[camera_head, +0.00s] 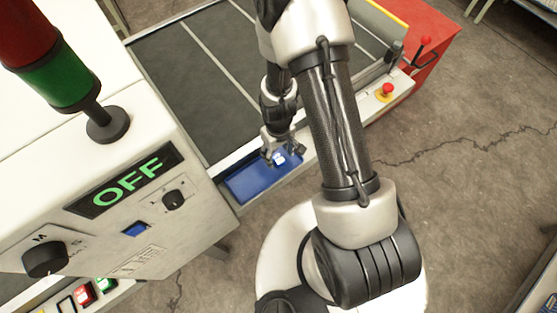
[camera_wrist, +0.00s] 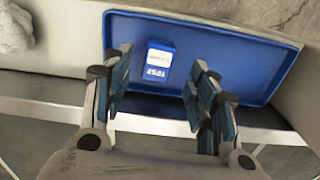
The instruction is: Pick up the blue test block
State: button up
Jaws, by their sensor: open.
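The test block (camera_wrist: 158,62) is blue with a white label and lies in a blue tray (camera_wrist: 245,58). In the wrist view it sits between and just beyond the fingertips of my open gripper (camera_wrist: 160,75). A clear gap shows on both sides, and neither finger visibly touches it. In the head view my gripper (camera_head: 281,158) is over the right part of the blue tray (camera_head: 250,186). The white label of the block (camera_head: 280,159) shows between the fingers, while most of the block is hidden.
A white machine panel (camera_head: 150,205) with an OFF display stands at the left. A dark conveyor bed (camera_head: 190,80) lies behind the tray. A red emergency button (camera_head: 387,90) is on the right of its frame. A pale lump (camera_wrist: 14,28) lies near the tray.

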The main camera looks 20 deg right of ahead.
aim_at(279, 158)
notch_tip(279, 158, down, 4)
jog(key=shift+w+d+r+b, duration=0.1)
jog(key=shift+r+b, duration=0.15)
jog(key=shift+b, duration=0.3)
jog(key=shift+r, duration=0.1)
jog(key=shift+c, duration=0.5)
jog(key=c, duration=1)
jog(key=shift+c, duration=0.2)
